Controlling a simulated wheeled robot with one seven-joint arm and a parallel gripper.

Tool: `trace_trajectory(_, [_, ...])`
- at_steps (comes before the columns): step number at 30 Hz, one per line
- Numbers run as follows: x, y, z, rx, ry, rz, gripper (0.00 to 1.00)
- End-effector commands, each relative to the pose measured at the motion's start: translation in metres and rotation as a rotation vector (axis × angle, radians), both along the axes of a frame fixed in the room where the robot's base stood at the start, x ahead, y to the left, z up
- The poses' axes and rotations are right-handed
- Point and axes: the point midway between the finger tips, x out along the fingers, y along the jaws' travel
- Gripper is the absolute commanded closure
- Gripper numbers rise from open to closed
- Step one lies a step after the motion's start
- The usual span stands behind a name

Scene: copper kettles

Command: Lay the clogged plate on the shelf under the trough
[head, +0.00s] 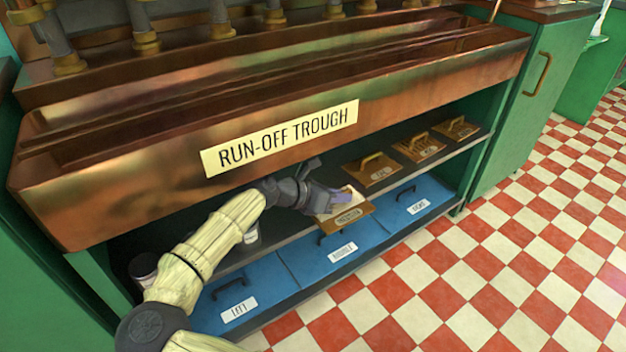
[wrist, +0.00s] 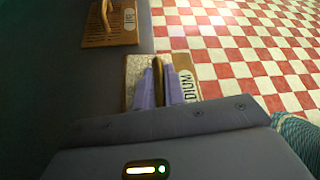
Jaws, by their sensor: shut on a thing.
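My gripper (head: 328,203) is shut on the upright handle of a plate (head: 357,210) with a label on it, partly readable as "MEDIUM" in the wrist view. In the wrist view the plate (wrist: 134,70) has a pale, speckled crust on its face, and my gripper (wrist: 158,82) straddles its handle. The plate is at the front edge of the dark shelf (head: 295,222), below the copper trough (head: 110,165) labelled "RUN-OFF TROUGH". It seems to reach past that edge. I cannot tell whether it touches the shelf.
Three other handled plates, nearest one (head: 371,178), lie on the shelf to the right; one (wrist: 105,36) shows slots in the wrist view. Jars (head: 143,268) stand at the shelf's left. The checkered floor is clear.

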Motion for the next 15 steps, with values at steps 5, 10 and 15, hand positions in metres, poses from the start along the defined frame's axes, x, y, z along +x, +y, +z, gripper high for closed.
trace_trajectory(5, [0.023, 0.015, -0.002, 0.0, -0.003, 0.004, 1.0])
trace_trajectory(10, [0.042, 0.028, -0.002, -0.001, -0.003, 0.003, 1.0])
trace_trajectory(15, [0.058, 0.039, -0.001, 0.0, -0.004, 0.002, 1.0])
